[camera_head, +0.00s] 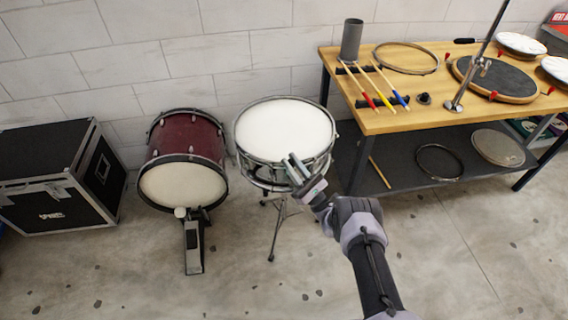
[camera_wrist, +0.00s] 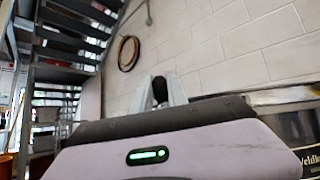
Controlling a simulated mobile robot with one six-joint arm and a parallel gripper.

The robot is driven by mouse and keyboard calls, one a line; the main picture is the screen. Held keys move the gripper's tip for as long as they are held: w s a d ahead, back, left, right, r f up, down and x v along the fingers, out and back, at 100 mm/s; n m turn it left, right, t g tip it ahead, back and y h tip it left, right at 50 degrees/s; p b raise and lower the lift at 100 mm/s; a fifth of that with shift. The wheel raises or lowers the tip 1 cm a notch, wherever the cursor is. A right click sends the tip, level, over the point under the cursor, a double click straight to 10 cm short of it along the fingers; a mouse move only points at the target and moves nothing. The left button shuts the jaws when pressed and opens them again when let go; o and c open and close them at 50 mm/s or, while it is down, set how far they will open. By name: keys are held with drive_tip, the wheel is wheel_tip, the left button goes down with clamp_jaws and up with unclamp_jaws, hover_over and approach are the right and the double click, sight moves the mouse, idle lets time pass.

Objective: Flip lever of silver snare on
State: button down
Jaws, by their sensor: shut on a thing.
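The silver snare (camera_head: 288,128) stands on its stand (camera_head: 277,215), with a white head and a metal shell. My gripper (camera_head: 295,165) is at its front right side, with the fingers up against the shell and rim in the picture. The snare's lever cannot be made out in the head view, as the fingers cover that part of the shell. In the wrist view, my gripper (camera_wrist: 161,90) is shut on a small dark piece (camera_wrist: 160,89) between its fingers. I cannot tell for sure whether this is the lever.
A maroon bass drum (camera_head: 186,140) with a pedal (camera_head: 193,246) stands left of the snare. A black case (camera_head: 58,205) is further left. A wooden bench (camera_head: 400,122) with sticks and drum parts stands on the right. The floor in front is free.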

drive_tip(key=shift+w+d+r+m+t+h, duration=0.1)
drive_tip(key=shift+w+d+m+t+h, duration=0.1)
drive_tip(key=shift+d+m+t, duration=0.3)
drive_tip(key=shift+w+d+r+m+t+h, duration=0.1)
drive_tip(key=shift+d+m+t+h, duration=0.1)
drive_tip(key=shift+m+t, duration=0.45)
drive_tip(key=c, duration=1.3)
unclamp_jaws()
drive_tip(key=shift+w+f, duration=0.1)
drive_tip(key=shift+f, duration=0.05)
